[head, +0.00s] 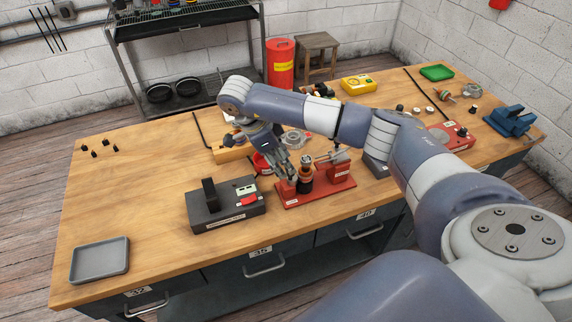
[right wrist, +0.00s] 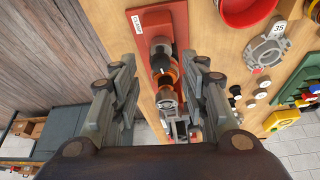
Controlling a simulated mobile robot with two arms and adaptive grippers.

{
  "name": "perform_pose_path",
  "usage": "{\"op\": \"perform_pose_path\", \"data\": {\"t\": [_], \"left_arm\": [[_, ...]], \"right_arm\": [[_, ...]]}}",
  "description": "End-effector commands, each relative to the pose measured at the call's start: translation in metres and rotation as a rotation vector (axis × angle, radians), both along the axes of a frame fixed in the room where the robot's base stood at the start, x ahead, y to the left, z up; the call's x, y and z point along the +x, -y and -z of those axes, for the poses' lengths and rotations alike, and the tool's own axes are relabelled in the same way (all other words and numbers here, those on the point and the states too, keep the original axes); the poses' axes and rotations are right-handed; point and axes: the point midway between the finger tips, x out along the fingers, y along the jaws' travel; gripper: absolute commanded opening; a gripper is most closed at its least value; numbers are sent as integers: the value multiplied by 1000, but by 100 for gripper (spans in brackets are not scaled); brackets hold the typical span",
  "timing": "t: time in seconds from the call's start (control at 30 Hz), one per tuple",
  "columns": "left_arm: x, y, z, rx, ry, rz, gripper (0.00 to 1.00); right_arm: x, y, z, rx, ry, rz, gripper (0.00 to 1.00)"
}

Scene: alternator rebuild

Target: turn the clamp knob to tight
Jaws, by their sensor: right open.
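A red clamp fixture (head: 316,191) with a white label stands near the front edge of the bench. A dark round part with an orange-copper band (head: 305,172) rises from it; I cannot tell for sure which part is the clamp knob. In the right wrist view the red fixture (right wrist: 180,15) has a black round part (right wrist: 160,63) above the copper band, between my fingers. My right gripper (head: 288,169) is open and empty, angled down just left of and above the dark part. In the right wrist view my right gripper (right wrist: 166,66) shows both fingers apart. My left gripper is out of view.
A black tester box (head: 226,207) with an upright post stands left of the fixture. A grey tray (head: 100,260) lies at the front left. A red bowl (right wrist: 245,10) and a metal housing (right wrist: 265,52) lie close by. The bench's left middle is clear.

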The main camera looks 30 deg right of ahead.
Motion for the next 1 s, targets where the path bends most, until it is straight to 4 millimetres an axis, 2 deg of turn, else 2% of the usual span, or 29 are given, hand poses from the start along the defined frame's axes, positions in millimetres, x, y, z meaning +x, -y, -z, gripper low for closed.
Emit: {"op": "perform_pose_path", "data": {"t": [0.03,0.23,0.57,0.6,0.77,0.8,1.0], "left_arm": [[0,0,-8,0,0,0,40],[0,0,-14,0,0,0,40],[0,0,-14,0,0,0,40],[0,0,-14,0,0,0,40],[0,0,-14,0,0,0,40],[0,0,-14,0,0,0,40],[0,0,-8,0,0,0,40]], "right_arm": [[-2,4,4,-1,-3,1,41],[-4,11,24,0,1,2,41],[-4,13,30,-1,2,0,41],[-4,13,30,-1,2,0,39],[-4,12,30,-1,2,0,3],[-4,12,30,-1,2,0,0],[-3,13,32,0,3,28,0]]}}
